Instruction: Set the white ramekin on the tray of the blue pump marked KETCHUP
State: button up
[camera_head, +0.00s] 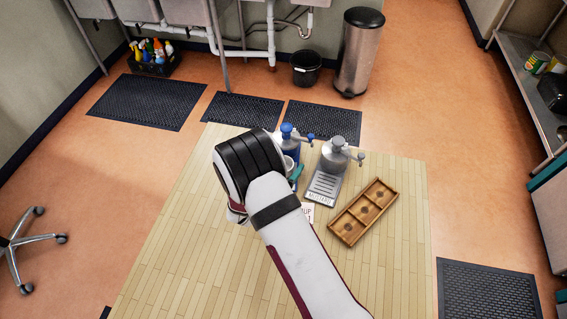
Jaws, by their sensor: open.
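The blue pump (290,140) stands on the wooden table, partly hidden behind my arm. A small card with red letters ending in "UP" (307,213) shows beside my forearm. The blue pump's tray is mostly hidden by my arm. A small pale round rim (289,162), which looks like the white ramekin, shows in front of the blue pump. A teal piece that appears to be a finger of my open gripper (296,173) is right beside this rim. The other finger is hidden behind my wrist. I cannot tell whether the rim touches the tray or the gripper.
A grey pump (335,156) with a tray marked MUSTARD (320,197) stands to the right. A wooden box with compartments (362,211) lies right of that tray. The table (190,245) is clear on its left. Dark mats and a steel bin (359,55) are beyond on the floor.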

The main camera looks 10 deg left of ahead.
jog(key=shift+r, duration=0.1)
jog(key=v, duration=1.2)
jog(key=s+d+r+m+g+h, duration=0.2)
jog(key=d+r+m+g+h, duration=0.25)
jog(key=d+m, duration=0.5)
jog(key=s+d+r+m+g+h, duration=0.1)
jog(key=d+r+m+g+h, duration=0.2)
jog(key=d+r+m, duration=0.65)
jog(key=s+d+m+g+y, duration=0.35)
jog(key=s+m, duration=0.25)
jog(key=s, duration=0.2)
jog(key=s+d+m+g+y, duration=0.2)
jog(key=s+d+m+g, duration=0.15)
jog(key=s+m, duration=0.35)
jog(key=s+a+r+m+t+y, duration=0.1)
jog(key=s+a+m+y, duration=0.3)
jog(key=a+m+y, duration=0.1)
jog(key=shift+s+a+m+t+y, duration=0.3)
jog(key=shift+m+y, duration=0.3)
jog(key=shift+m, duration=0.6)
